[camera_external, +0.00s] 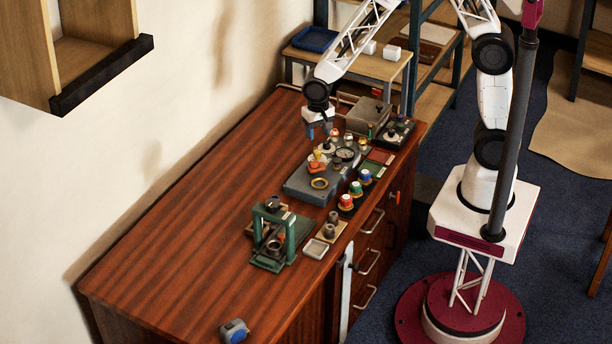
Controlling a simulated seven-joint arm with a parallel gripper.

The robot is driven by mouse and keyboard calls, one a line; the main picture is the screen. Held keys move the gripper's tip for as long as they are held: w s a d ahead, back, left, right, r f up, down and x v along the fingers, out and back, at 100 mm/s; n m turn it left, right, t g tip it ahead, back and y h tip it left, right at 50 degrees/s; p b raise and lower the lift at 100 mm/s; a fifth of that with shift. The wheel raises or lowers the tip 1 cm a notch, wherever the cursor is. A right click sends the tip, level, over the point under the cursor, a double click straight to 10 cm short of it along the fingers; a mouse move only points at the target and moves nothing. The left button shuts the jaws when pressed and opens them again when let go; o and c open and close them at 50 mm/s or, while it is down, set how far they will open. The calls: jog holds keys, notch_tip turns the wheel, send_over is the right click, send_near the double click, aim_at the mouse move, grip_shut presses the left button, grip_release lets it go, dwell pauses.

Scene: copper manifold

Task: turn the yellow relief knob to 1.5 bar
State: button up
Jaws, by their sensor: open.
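The copper manifold's grey base block (301,188) lies on the wooden bench, carrying a round gauge (345,154), an orange fitting (316,167) and a brass-yellow ring (319,183). Several small knobs stand around the gauge. At this size I cannot tell for sure which is the yellow relief knob, and no scale mark is readable. My gripper (320,131) points down with its fingers apart, just above the far left part of the manifold. I see nothing between its fingers. Whether it touches a knob is unclear.
Red, green and blue-capped parts (355,188) stand to the right of the manifold. A green press fixture (272,240) is nearer the camera. A grey box (358,114) sits behind. A blue tape measure (234,331) lies at the front edge. The bench's left side is clear.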

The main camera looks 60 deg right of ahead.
aim_at(318, 152)
jog(key=shift+f, duration=0.1)
jog(key=shift+f, duration=3.8)
jog(key=c, duration=0.9)
jog(key=shift+c, duration=0.2)
